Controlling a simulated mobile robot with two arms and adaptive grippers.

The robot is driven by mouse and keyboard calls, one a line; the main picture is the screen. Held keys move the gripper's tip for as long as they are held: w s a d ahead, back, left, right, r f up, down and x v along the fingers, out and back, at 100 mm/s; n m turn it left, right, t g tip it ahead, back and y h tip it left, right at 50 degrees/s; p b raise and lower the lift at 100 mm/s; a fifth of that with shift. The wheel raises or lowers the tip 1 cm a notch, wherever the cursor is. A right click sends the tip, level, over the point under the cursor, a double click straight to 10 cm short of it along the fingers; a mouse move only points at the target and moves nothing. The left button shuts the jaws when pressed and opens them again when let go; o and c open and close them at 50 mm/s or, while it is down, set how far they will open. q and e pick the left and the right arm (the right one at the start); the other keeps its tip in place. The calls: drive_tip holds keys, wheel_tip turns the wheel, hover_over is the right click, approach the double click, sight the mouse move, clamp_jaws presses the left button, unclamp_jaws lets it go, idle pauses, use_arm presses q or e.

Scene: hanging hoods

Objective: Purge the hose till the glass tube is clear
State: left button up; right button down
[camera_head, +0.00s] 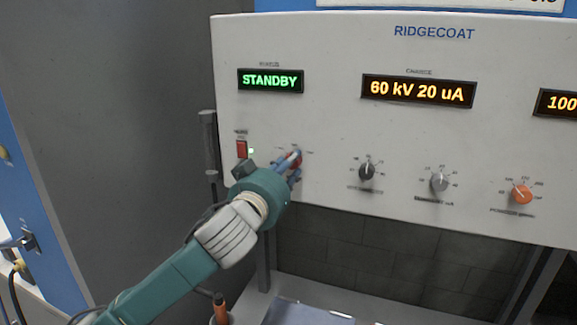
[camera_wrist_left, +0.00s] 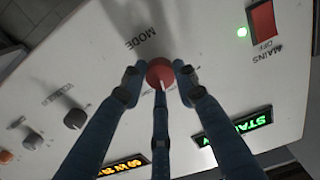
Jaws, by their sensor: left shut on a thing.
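My left gripper (camera_head: 290,167) reaches up to the control panel (camera_head: 330,110) and is shut on the red MODE knob (camera_head: 296,157). In the left wrist view its blue fingers (camera_wrist_left: 159,84) surround the red knob (camera_wrist_left: 159,71), which has a white pointer mark. The panel's left display (camera_head: 271,81) reads STANDBY in green. The hose and the glass tube cannot be made out in either view. My right gripper is not in view.
A red MAINS switch (camera_head: 241,149) with a lit green lamp (camera_head: 252,151) sits just left of the knob. Black (camera_head: 367,171), grey (camera_head: 439,182) and orange (camera_head: 521,194) knobs line the panel to the right. An orange-and-black handle (camera_head: 219,309) stands below my arm.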

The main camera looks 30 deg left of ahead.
use_arm(q)
drive_tip(key=shift+f, duration=0.2)
drive_tip(key=shift+d+r+n+p, duration=0.1)
drive_tip(key=shift+n+p, duration=1.95)
drive_tip(key=shift+n, duration=1.55)
drive_tip(key=shift+d+n+p, duration=0.1)
drive_tip(key=shift+n+p, duration=1.9)
drive_tip(key=shift+n, duration=1.6)
drive_tip(key=shift+a, duration=0.1)
drive_tip(key=o, duration=1.2)
drive_tip(key=shift+w, duration=0.25)
